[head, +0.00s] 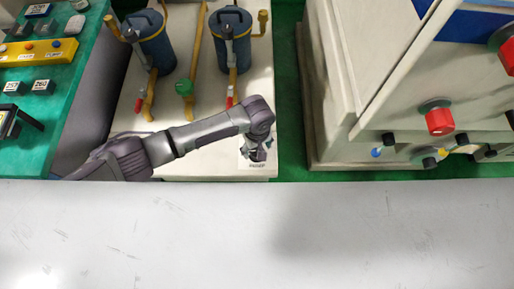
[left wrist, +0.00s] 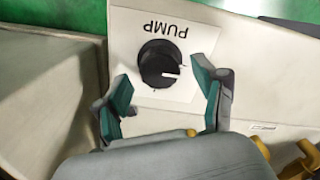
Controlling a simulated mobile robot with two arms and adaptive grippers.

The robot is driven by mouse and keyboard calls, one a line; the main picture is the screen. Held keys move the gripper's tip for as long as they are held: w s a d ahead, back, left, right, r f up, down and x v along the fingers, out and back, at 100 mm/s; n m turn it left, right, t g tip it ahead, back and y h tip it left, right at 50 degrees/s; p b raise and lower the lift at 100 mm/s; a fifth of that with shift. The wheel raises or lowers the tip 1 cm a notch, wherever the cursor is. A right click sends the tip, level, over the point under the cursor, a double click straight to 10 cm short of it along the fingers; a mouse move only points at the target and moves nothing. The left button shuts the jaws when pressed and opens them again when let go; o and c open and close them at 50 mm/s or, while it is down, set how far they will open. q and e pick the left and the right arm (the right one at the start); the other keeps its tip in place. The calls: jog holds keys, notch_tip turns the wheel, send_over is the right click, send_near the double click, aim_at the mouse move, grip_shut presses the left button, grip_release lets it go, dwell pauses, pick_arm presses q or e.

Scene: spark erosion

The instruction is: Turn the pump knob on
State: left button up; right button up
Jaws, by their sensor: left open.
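The pump knob (left wrist: 159,64) is a round black knob with a white pointer line, on a white plate (left wrist: 187,87) marked PUMP in the left wrist view. The lettering appears upside down there. My left gripper (left wrist: 163,100) is open, with its two teal-padded fingers apart on either side of the knob's near edge. I cannot tell whether either finger touches it. In the head view the left gripper (head: 256,152) is over the PUMP label at the front of the pale cabinet top, and it mostly hides the knob. My right gripper is not in view.
Two blue canisters (head: 153,45) (head: 232,42) with yellow pipes stand behind my arm, near a green valve handle (head: 184,88). A beige machine with red knobs (head: 439,121) stands at right. A white surface (head: 260,235) fills the foreground.

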pick_arm(q)
jog(key=shift+f, duration=0.75)
